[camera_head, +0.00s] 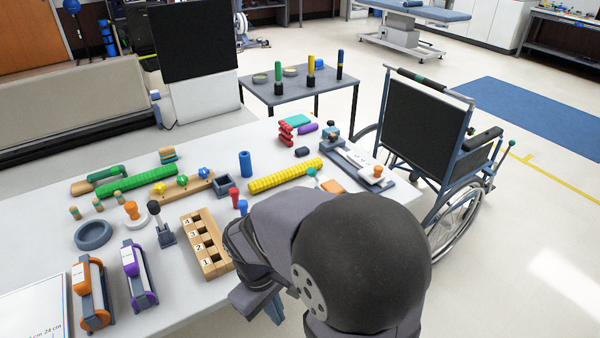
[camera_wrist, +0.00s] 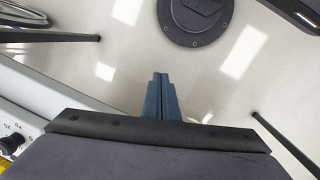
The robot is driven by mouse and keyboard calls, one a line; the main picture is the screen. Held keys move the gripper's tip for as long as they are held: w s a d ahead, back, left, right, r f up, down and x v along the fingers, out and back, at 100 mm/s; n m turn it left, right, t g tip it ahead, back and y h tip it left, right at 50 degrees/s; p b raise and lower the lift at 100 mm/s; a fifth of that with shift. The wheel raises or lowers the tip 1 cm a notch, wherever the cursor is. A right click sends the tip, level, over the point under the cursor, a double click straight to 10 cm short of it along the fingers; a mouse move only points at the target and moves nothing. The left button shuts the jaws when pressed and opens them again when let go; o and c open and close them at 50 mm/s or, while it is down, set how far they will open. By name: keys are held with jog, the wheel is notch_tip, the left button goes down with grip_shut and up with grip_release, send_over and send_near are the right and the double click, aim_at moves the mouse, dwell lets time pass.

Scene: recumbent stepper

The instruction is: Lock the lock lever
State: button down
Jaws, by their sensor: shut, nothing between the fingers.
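No part is clearly marked as the lock lever. A short upright lever with a black knob (camera_head: 154,208) stands on a grey base on the table, left of my gripper and apart from it. A thin lever with a green tip (camera_head: 511,143) shows at the wheelchair's right side. I cannot tell which is the lock lever.
The white table (camera_head: 190,313) holds the numbered wooden block (camera_head: 205,245), orange and purple framed devices, a green roller (camera_head: 137,183) and a yellow roller (camera_head: 285,175). A wheelchair (camera_head: 425,130) stands to the right. The floor at the lower right is clear.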

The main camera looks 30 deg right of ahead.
aim_at(314, 175)
jog(key=w+d+r+n+h+p, duration=0.2)
jog(key=w+n, duration=0.1)
jog(key=w, duration=0.1)
jog(key=w+d+r+n+h+p, duration=0.2)
jog(key=w+d+n, duration=0.1)
jog(key=w, duration=0.1)
jog(key=w+d+r+n+h+p, duration=0.2)
jog(key=w+d+r+n, duration=0.1)
jog(key=w+n, duration=0.1)
jog(key=shift+w, duration=0.6)
jog(key=w+d+r+n+t+h+p, duration=0.1)
jog(key=w+r+n+h, duration=0.1)
jog(key=w, duration=0.4)
jog(key=w+d+r+n+t+h+p, duration=0.1)
jog(key=w+r+n+h+p, duration=0.1)
jog(key=w+n, duration=0.3)
jog(key=shift+w+d+r+t+h+p, duration=0.3)
jog(key=shift+w+t+h, duration=0.1)
jog(key=shift+w, duration=0.4)
jog(key=shift+d, duration=0.1)
